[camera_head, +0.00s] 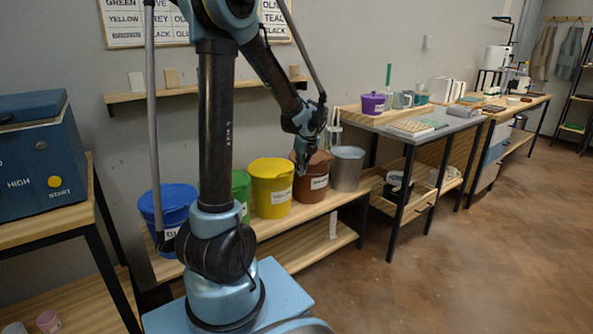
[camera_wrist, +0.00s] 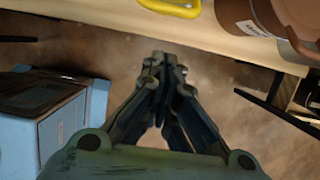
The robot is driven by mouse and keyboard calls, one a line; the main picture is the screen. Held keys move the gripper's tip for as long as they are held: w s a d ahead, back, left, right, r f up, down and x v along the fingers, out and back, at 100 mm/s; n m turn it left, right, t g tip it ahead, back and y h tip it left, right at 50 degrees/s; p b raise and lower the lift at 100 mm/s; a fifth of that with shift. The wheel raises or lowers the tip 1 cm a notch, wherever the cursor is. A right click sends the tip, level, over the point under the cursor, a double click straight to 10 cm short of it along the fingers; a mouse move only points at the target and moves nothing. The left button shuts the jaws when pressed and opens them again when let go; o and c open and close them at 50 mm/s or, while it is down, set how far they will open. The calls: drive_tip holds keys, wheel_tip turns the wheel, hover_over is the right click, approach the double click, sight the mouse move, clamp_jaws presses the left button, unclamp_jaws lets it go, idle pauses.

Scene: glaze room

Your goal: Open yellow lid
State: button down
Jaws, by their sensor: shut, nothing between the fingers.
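The yellow bucket (camera_head: 272,198) stands on the wooden bench, between a green bucket and a brown bucket. Its yellow lid (camera_head: 270,165) lies on top and looks closed. In the wrist view only a yellow curved edge (camera_wrist: 180,9) shows at the top, cut off by the frame. My gripper (camera_head: 302,170) is to the right of the yellow lid in the head view, in front of the brown bucket and pointing down. In the wrist view its fingers (camera_wrist: 164,62) come together with nothing between them. It does not visibly touch the lid.
The brown bucket (camera_head: 314,183) and an open grey bin (camera_head: 347,170) stand to the right. The green bucket (camera_head: 241,186) and blue bucket (camera_head: 172,209) stand left, partly behind my arm. A wall shelf (camera_head: 200,91) runs above. The floor (camera_head: 440,270) in front is clear.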

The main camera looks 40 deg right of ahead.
drive_tip(key=w+f, duration=0.4)
drive_tip(key=shift+w+f, duration=0.35)
drive_tip(key=shift+w, duration=0.05)
idle(0.5)
drive_tip(key=shift+r, duration=0.1)
